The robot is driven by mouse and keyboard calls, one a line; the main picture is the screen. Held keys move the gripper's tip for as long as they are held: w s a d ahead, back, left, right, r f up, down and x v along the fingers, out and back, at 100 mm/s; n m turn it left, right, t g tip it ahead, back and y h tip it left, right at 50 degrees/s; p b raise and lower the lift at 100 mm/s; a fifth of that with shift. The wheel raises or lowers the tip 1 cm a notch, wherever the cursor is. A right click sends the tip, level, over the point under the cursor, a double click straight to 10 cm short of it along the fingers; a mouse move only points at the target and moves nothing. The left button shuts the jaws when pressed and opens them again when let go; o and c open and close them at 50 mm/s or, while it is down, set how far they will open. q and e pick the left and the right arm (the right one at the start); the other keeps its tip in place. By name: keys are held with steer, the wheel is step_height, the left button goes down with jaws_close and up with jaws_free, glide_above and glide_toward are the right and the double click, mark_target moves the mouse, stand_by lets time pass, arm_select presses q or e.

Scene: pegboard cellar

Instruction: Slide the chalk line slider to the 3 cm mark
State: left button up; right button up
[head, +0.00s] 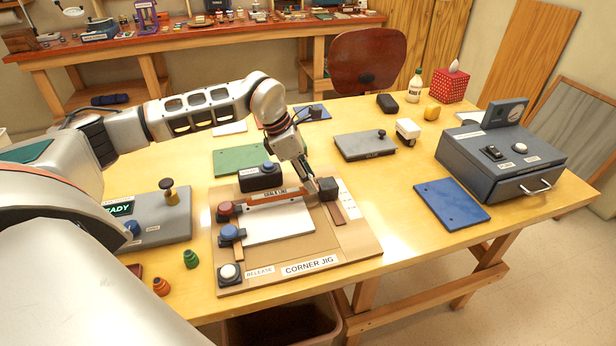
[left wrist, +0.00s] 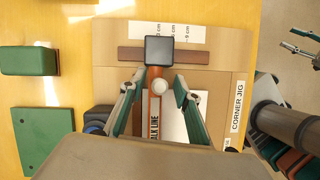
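The slider is a dark square block (head: 328,186) on a brown rail (head: 337,213) at the right of the corner jig (head: 300,255). It also shows in the left wrist view (left wrist: 160,50), partway along the rail. An orange-brown chalk line bar (head: 265,198) runs from the left of the jig towards it. A white scale label (head: 348,197) with cm marks lies beside the rail; its marks are small. My left gripper (left wrist: 159,78) is open just short of the block, fingers either side of the bar. Contact is unclear. My right gripper (left wrist: 301,43) hangs open and empty at the right.
A dark box with a blue button (head: 262,177) stands behind the bar. Red and blue knobs line the jig's left, with a white release button (head: 229,272) at its front corner. A blue plate (head: 452,203) and a grey drawer box (head: 500,160) stand to the right.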

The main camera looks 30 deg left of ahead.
mark_target(291, 190)
stand_by(0.3)
arm_select(q)
steer(key=v, duration=1.2)
steer(key=shift+f, duration=0.1)
